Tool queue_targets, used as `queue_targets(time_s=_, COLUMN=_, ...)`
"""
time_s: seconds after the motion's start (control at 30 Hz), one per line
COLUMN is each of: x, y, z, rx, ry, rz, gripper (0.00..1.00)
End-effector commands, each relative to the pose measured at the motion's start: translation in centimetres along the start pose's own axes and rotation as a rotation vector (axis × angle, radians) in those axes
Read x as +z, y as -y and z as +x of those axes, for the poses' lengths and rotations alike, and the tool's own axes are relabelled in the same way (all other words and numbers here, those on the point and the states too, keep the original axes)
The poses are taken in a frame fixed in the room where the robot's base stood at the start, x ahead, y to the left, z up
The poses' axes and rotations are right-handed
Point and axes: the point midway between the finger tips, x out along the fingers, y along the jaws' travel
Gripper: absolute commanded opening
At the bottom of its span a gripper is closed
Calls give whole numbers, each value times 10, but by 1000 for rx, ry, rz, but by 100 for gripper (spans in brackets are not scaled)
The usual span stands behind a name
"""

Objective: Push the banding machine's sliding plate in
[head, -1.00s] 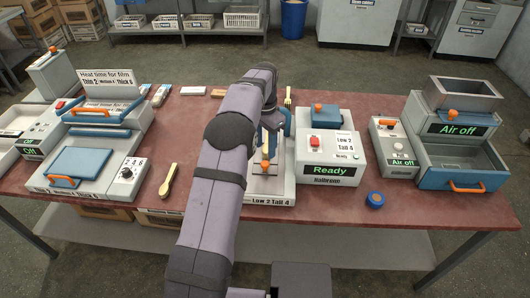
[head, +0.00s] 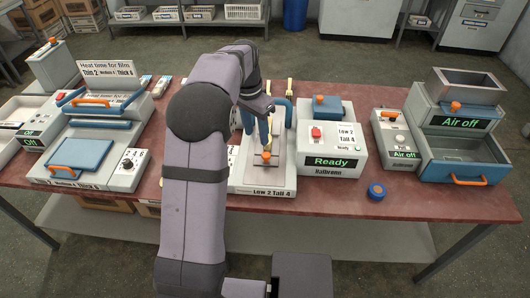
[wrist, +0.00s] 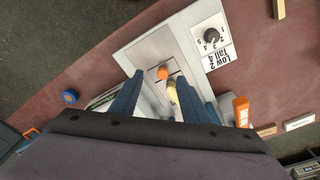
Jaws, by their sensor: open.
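The banding machine (head: 282,181) stands at the middle of the table, with a pale base labelled "Low 2 Tall 4". An orange knob (head: 266,156) stands on its sliding plate, near the front. In the wrist view, the knob (wrist: 162,72) shows at the fingertips, with a pale wooden piece (wrist: 172,92) beside it. My gripper (head: 259,140) is open and points down over the plate. In the wrist view, its two blue fingers (wrist: 159,80) are spread, one on each side of the knob in the picture. I cannot tell whether they touch anything. My arm hides the machine's left part.
A box reading "Ready" (head: 329,165) stands close to the right. A blue round cap (head: 376,191) lies before it. The air machine (head: 455,152) is farther right and the film heater (head: 85,160) is at left. Bare red table (head: 340,205) shows in front.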

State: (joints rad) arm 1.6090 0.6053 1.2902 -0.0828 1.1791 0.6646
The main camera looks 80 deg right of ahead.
Motion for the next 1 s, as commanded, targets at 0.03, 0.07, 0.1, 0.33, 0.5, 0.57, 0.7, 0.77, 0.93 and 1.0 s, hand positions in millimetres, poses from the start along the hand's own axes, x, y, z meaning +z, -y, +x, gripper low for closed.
queue_targets(time_s=0.03, x=7, y=-8, z=8, rx=12, ry=-16, rz=-23, gripper=42)
queue_targets(time_s=0.07, x=10, y=-12, z=14, rx=16, ry=-28, rz=-39, gripper=42)
queue_targets(time_s=0.1, x=12, y=-17, z=23, rx=21, ry=-47, rz=-62, gripper=42)
queue_targets(time_s=0.33, x=15, y=-25, z=75, rx=-4, ry=-164, rz=-205, gripper=42)
queue_targets(time_s=0.5, x=-8, y=-5, z=71, rx=-71, ry=-269, rz=-254, gripper=42)
queue_targets(time_s=0.57, x=-11, y=-1, z=69, rx=-84, ry=-286, rz=-260, gripper=42)
queue_targets(time_s=0.7, x=-13, y=2, z=68, rx=-91, ry=-295, rz=-271, gripper=42)
queue_targets(time_s=0.77, x=-13, y=2, z=69, rx=-90, ry=-295, rz=-271, gripper=42)
queue_targets(time_s=0.93, x=-16, y=2, z=77, rx=-89, ry=-293, rz=-270, gripper=42)
queue_targets(time_s=1.0, x=-18, y=3, z=84, rx=-88, ry=-292, rz=-270, gripper=42)
